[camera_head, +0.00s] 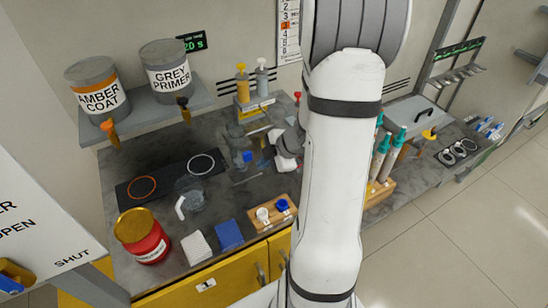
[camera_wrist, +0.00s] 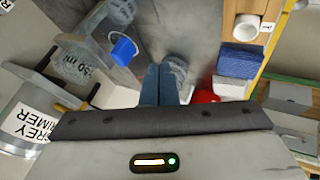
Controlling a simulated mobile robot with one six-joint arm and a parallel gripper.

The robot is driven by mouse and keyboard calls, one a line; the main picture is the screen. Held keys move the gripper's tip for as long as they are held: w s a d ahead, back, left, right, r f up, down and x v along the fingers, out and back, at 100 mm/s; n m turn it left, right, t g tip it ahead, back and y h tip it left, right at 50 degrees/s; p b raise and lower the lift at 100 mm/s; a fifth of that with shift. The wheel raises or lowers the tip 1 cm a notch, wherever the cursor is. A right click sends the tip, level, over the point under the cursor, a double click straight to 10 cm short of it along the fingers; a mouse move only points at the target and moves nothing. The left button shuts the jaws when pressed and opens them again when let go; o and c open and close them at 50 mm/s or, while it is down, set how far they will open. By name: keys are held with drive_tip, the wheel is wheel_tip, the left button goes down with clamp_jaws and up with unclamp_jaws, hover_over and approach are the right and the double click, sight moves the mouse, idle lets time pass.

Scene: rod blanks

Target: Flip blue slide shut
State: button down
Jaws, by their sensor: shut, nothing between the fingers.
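A small blue part, which looks like the blue slide (camera_wrist: 124,50), is at the front of a clear container marked "50 ml" (camera_wrist: 92,52) in the wrist view. It also shows as a small blue patch in the head view (camera_head: 247,157). I cannot tell whether the slide is open or shut. My gripper (camera_wrist: 162,68) is shut and empty, to the right of the blue part and apart from it in the picture. In the head view my arm hides much of the gripper.
A clear jug (camera_head: 189,194) stands on the worktop at front left. Grey primer (camera_head: 168,75) and amber coat (camera_head: 97,93) cans stand on a shelf. Teal-topped bottles (camera_head: 381,158) stand right of my arm.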

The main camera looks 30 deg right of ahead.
sight(250, 152)
drive_tip(key=shift+w+a+f+p, duration=0.15)
drive_tip(key=shift+w+f, duration=0.15)
drive_tip(key=shift+w, duration=0.55)
drive_tip(key=shift+w+a+f+p, duration=0.1)
drive_tip(key=shift+w+f, duration=0.15)
drive_tip(key=shift+w, duration=0.6)
drive_tip(key=shift+w+a+f+p, duration=0.15)
drive_tip(key=shift+w+f, duration=0.15)
drive_tip(key=shift+w, duration=0.55)
drive_tip(key=shift+w+r, duration=0.15)
drive_tip(key=shift+w, duration=0.05)
drive_tip(key=shift+w+p, duration=1.2)
drive_tip(key=shift+w, duration=0.25)
